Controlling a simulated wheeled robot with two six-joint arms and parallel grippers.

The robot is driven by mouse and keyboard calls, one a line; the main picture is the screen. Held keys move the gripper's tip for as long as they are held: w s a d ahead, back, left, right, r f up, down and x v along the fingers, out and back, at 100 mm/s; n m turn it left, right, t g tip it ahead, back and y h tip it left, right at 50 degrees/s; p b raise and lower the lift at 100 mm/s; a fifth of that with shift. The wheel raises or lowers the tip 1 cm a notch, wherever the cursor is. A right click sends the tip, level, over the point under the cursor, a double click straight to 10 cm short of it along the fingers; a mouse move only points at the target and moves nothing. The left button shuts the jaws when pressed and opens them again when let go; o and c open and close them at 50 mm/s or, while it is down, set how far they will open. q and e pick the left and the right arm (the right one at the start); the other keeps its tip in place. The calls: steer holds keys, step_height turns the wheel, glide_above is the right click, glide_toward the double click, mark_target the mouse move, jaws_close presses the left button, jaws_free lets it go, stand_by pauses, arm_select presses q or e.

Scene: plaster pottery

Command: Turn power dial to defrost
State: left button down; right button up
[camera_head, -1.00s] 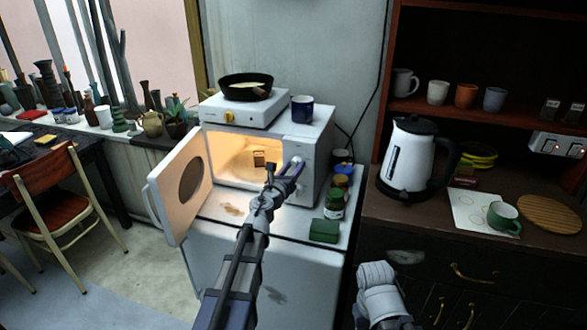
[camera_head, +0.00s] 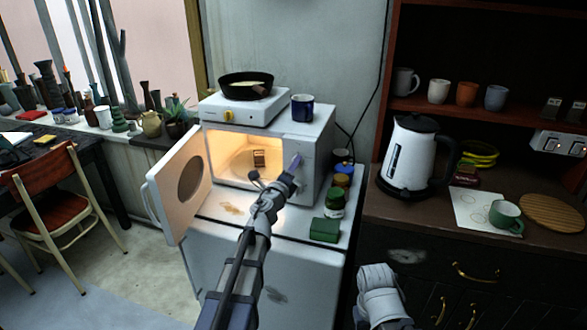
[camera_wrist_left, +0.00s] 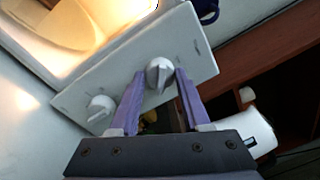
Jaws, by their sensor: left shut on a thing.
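The white microwave (camera_head: 311,185) stands with its door open to the left and its inside lit. Its control panel (camera_wrist_left: 190,40) carries two round white dials. The upper dial (camera_wrist_left: 158,74) is between the purple fingers of my left gripper (camera_wrist_left: 160,76), which is shut on it; the gripper also shows at the panel in the head view (camera_head: 296,162). The lower dial (camera_wrist_left: 100,107) is free, left of the fingers in the wrist view. The dial markings are too small to read, so I cannot tell the setting. My right gripper is not in view.
The open door (camera_head: 180,187) juts out at the left. A hotplate (camera_head: 240,112) with a black pan (camera_head: 246,86) and a blue mug (camera_head: 302,108) stand on the microwave. Jars (camera_head: 335,200) and a green box (camera_head: 324,230) stand close to its right side.

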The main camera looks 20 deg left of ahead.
arm_select(q)
steer(key=n, duration=0.7)
steer(key=n+y, duration=0.1)
steer(key=n, duration=0.6)
steer(key=shift+d+f, duration=0.15)
stand_by(0.5)
steer(key=shift+c, duration=1.8)
jaws_free()
steer(key=shift+s, duration=0.15)
steer(key=s, duration=0.7)
steer(key=shift+s+f+b, duration=0.2)
steer(key=shift+s+b, duration=0.1)
steer(key=shift+b, duration=0.05)
steer(key=shift+n, duration=0.3)
